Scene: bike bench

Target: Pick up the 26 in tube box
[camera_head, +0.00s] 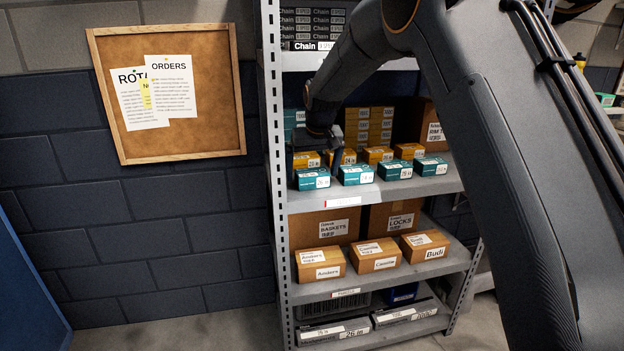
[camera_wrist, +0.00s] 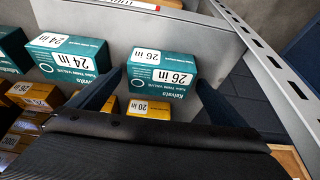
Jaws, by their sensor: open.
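The 26 in tube box (camera_wrist: 162,73) is teal with white labels and sits at the shelf's front edge, by the upright. In the head view it is the leftmost teal box (camera_head: 312,180) of the front row. My gripper (camera_wrist: 160,79) is open and empty. In the wrist view its two dark fingers lie on either side of the box, with their tips near its sides. I cannot tell whether they touch it. In the head view my gripper (camera_head: 318,160) is over and just behind that box.
A teal 24 in box (camera_wrist: 68,56) stands beside it, left in the wrist view. A yellow box (camera_wrist: 148,108) stands behind it. The perforated shelf upright (camera_head: 278,170) is close on the left in the head view. Brown boxes (camera_head: 320,262) fill the shelf below.

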